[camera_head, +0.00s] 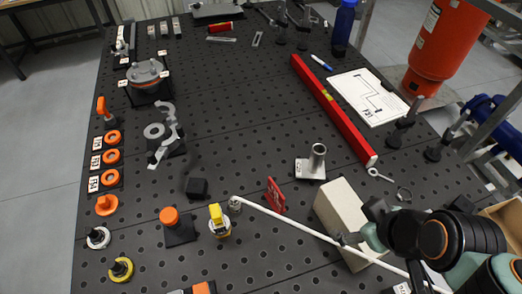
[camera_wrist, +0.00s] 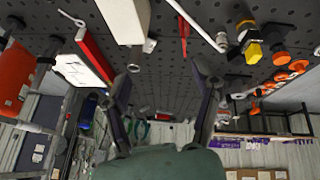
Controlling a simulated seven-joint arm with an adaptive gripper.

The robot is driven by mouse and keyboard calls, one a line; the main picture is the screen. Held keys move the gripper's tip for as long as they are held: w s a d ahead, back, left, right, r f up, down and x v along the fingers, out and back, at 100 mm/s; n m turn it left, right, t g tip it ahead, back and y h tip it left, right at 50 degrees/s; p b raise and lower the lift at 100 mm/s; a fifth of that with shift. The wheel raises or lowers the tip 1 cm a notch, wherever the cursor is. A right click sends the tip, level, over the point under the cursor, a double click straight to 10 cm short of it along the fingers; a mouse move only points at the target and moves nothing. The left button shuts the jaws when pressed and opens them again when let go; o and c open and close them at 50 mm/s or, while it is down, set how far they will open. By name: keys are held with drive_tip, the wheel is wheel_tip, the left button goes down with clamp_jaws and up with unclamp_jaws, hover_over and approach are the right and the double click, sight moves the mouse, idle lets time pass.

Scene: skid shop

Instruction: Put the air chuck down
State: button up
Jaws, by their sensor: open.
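A long thin white tube (camera_head: 300,228) with a metal end fitting (camera_head: 235,204) lies across the black perforated table in the head view; it may be the air chuck, but I cannot tell for sure. Its end shows in the wrist view (camera_wrist: 196,25) at the top. My gripper (camera_head: 357,222) is at the lower right of the head view, over or beside the white block. In the wrist view my gripper (camera_wrist: 162,68) has its fingers wide apart, with nothing between them. My arm hides the tube's right part.
A white block (camera_head: 340,207) stands beside my gripper. Nearby are a red sign (camera_head: 275,195), a yellow-topped fitting (camera_head: 218,219), an orange-capped block (camera_head: 177,226) and a metal post on a plate (camera_head: 316,162). A long red bar (camera_head: 334,110) lies behind. The table's middle is fairly clear.

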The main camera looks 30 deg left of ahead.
drive_tip(key=w+a+f+n+y, duration=0.2)
drive_tip(key=w+a+n+y, duration=0.2)
drive_tip(key=w+a+n, duration=0.35)
drive_tip(key=n+g+y, duration=0.1)
drive_tip(key=g+y, duration=0.2)
drive_tip(key=y, duration=0.3)
hover_over(239, 202)
drive_tip(key=w+d, duration=0.5)
drive_tip(key=d, duration=0.1)
wheel_tip(239, 202, down, 11)
drive_tip(key=s+f, duration=0.1)
drive_tip(key=f, duration=0.1)
drive_tip(key=s+a+f+m+g, duration=0.1)
drive_tip(key=s+f, duration=0.1)
drive_tip(key=f, duration=0.1)
drive_tip(key=s+f+m, duration=0.1)
drive_tip(key=s+f, duration=0.1)
drive_tip(key=f, duration=0.1)
drive_tip(key=shift+a+f+y, duration=0.1)
drive_tip(key=shift+a+y, duration=0.1)
drive_tip(key=shift+y, duration=0.1)
drive_tip(key=shift+a+f+m, duration=0.25)
drive_tip(key=x, duration=0.6)
drive_tip(key=shift+s+f, duration=0.1)
clamp_jaws()
